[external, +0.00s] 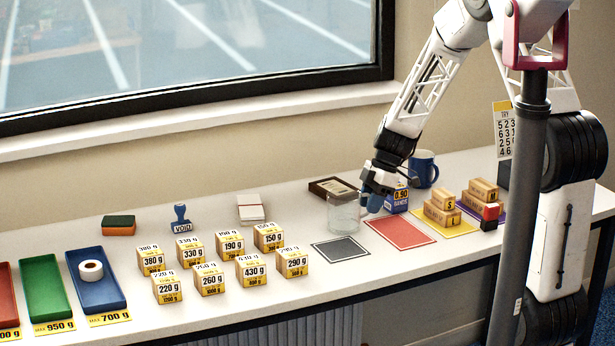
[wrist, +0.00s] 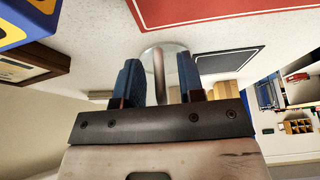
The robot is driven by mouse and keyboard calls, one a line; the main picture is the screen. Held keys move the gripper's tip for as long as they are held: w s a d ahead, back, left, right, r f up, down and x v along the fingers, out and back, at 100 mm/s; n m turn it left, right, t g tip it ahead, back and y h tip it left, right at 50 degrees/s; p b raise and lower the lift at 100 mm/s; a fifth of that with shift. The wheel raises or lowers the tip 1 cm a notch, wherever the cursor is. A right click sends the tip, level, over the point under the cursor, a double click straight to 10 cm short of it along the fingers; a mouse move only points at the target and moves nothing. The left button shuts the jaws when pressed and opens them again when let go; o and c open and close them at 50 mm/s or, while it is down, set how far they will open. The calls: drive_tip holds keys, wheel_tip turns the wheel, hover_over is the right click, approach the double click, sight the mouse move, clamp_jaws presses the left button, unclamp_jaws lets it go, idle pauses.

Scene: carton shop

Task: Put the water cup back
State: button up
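The water cup is a clear glass (external: 343,212) standing upright on the white table, just left of my gripper (external: 376,198) in the external view. It also shows in the wrist view (wrist: 165,49), just past the fingertips and partly hidden by them. My gripper (wrist: 161,80) has its blue fingers apart, with a gap between them. It is low over the table and points at the glass. I cannot tell whether a finger touches the glass. A dark square mat (external: 341,250) with a light border lies in front of the glass.
A red mat (external: 400,233) lies to the right. A blue-and-yellow box (external: 397,199) and a blue mug (external: 424,168) stand close by my gripper. A brown framed box (external: 331,187) lies behind the glass. Several weight cartons (external: 210,279) stand to the left.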

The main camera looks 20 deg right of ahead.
drive_tip(key=v, duration=1.1)
drive_tip(key=shift+r, duration=0.35)
drive_tip(key=shift+s, duration=0.1)
drive_tip(key=s+a+r+m+t+h, duration=0.1)
drive_tip(key=s+r+m, duration=0.35)
drive_tip(key=s, duration=0.45)
drive_tip(key=s+a+r+m+h, duration=0.1)
drive_tip(key=s+r+m, duration=0.4)
drive_tip(key=s, duration=0.4)
drive_tip(key=s+r+m+t+h, duration=0.1)
drive_tip(key=s+m, duration=0.7)
drive_tip(key=s, duration=1.2)
wheel_tip(320, 180, up, 2)
drive_tip(key=shift+r+t+h, duration=0.15)
drive_tip(key=shift+t+h, duration=0.15)
drive_tip(key=shift+h, duration=0.6)
